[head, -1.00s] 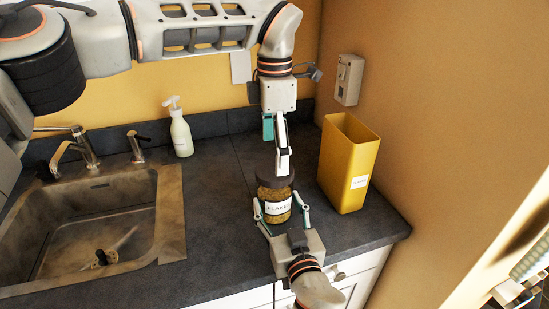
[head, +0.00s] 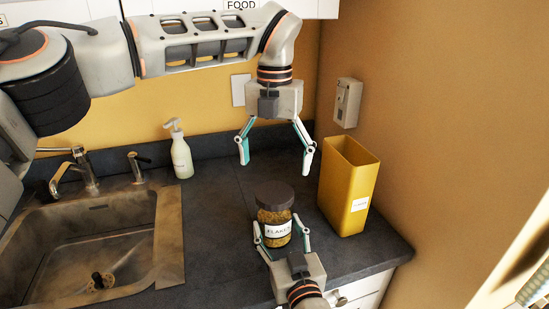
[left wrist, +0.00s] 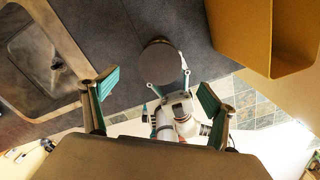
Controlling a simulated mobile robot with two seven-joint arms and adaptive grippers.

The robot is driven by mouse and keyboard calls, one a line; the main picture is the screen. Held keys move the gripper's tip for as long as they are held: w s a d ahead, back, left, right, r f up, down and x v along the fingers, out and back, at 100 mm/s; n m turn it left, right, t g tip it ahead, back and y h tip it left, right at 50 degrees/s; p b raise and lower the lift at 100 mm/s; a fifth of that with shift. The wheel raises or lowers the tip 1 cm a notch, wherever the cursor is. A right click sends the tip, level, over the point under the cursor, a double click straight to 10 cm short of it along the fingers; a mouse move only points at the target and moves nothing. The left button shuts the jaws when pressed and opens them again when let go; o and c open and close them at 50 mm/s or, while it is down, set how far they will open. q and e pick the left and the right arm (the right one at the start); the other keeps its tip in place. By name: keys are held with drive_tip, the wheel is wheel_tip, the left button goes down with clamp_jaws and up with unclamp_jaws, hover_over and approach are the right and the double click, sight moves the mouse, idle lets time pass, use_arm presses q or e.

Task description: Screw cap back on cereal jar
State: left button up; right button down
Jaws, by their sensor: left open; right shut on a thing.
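The cereal jar (head: 277,229) stands upright on the dark counter, with a label reading "FLAKES". The dark cap (head: 274,195) sits on top of the jar and looks level; how tightly it is on cannot be told. In the left wrist view the cap (left wrist: 161,62) shows from above and hides most of the jar. My right gripper (head: 281,236) is shut on the jar's sides from the front. My left gripper (head: 274,158) is open and empty, above and behind the jar, apart from the cap. Its spread fingers also show in the left wrist view (left wrist: 152,97).
A tall yellow bin (head: 341,190) stands right of the jar, close to my left gripper. A white soap bottle (head: 181,156) stands at the back, beside the sink (head: 165,235) with its tap (head: 80,172). The counter (head: 215,215) between sink and jar is clear.

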sight(274, 192)
use_arm(q)
drive_tip(key=shift+r+n, duration=0.3)
drive_tip(key=shift+n, duration=1)
drive_tip(key=shift+f, duration=0.1)
drive_tip(key=shift+f, duration=3.95)
drive_tip(key=c, duration=1.2)
drive_tip(key=o, duration=1.3)
